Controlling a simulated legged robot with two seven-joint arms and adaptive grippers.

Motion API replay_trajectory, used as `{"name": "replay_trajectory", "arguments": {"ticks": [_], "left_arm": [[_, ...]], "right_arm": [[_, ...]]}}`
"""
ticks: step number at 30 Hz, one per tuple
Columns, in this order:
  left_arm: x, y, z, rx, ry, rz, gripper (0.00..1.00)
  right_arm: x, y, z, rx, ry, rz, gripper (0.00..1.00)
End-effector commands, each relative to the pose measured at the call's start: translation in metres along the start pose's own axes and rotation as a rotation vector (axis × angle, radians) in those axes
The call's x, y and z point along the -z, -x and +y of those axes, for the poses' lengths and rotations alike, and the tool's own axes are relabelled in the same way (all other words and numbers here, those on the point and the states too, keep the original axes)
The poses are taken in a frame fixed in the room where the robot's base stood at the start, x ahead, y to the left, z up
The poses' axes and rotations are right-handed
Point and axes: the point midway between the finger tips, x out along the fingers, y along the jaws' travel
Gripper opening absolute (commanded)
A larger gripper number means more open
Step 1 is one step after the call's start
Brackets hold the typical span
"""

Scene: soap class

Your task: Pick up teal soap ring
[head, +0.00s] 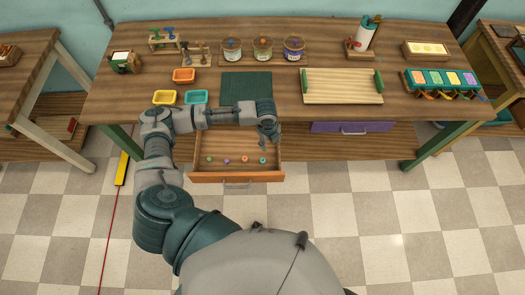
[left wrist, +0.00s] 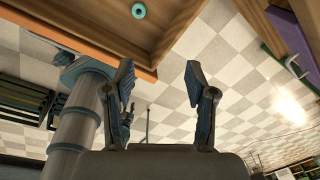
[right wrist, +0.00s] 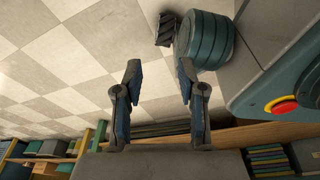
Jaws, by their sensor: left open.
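The teal soap ring (head: 263,160) lies in the open wooden drawer (head: 215,178), at the right end of a row of small rings. It also shows at the top of the left wrist view (left wrist: 138,11), beyond the fingertips. My left gripper (head: 271,138) hangs over the drawer's back right part, a little behind the ring and apart from it. In the left wrist view my left gripper (left wrist: 158,78) is open and empty. My right gripper (right wrist: 158,72) is open and empty above the checkered floor; it is not in the head view.
Green (head: 209,159), purple (head: 227,161) and orange (head: 245,158) rings lie left of the teal one. A purple drawer (head: 340,127) is to the right.

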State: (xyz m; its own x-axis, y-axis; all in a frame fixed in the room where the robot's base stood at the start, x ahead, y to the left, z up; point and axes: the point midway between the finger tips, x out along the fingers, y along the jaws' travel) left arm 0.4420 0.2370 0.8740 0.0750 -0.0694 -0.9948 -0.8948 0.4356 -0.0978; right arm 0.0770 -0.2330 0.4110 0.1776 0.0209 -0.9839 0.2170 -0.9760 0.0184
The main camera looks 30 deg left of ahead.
Motion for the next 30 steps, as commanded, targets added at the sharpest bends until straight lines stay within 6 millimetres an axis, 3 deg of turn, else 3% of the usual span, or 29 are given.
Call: {"name": "replay_trajectory", "arguments": {"ticks": [1,3,6,18,26,30], "left_arm": [[-0.009,0.010,0.010,-0.044,-0.002,-0.014,0.56],[-0.016,0.009,0.019,-0.084,-0.004,-0.023,0.56],[-0.021,-0.004,0.027,-0.106,-0.005,-0.024,0.56],[-0.023,-0.094,0.035,-0.102,-0.005,-0.023,0.56],[-0.022,-0.116,0.036,-0.099,-0.006,-0.026,0.56],[-0.022,-0.137,0.039,-0.101,-0.006,-0.025,0.56]], "right_arm": [[-0.021,0.011,0.000,0.000,-0.002,-0.046,0.40],[-0.041,0.014,-0.001,0.001,-0.004,-0.085,0.40],[-0.050,0.013,-0.002,0.000,-0.004,-0.106,0.40],[-0.050,0.006,-0.003,0.000,-0.004,-0.105,0.40],[-0.050,0.005,-0.003,0.000,-0.004,-0.104,0.40],[-0.050,0.005,-0.004,0.000,-0.004,-0.104,0.40]]}}
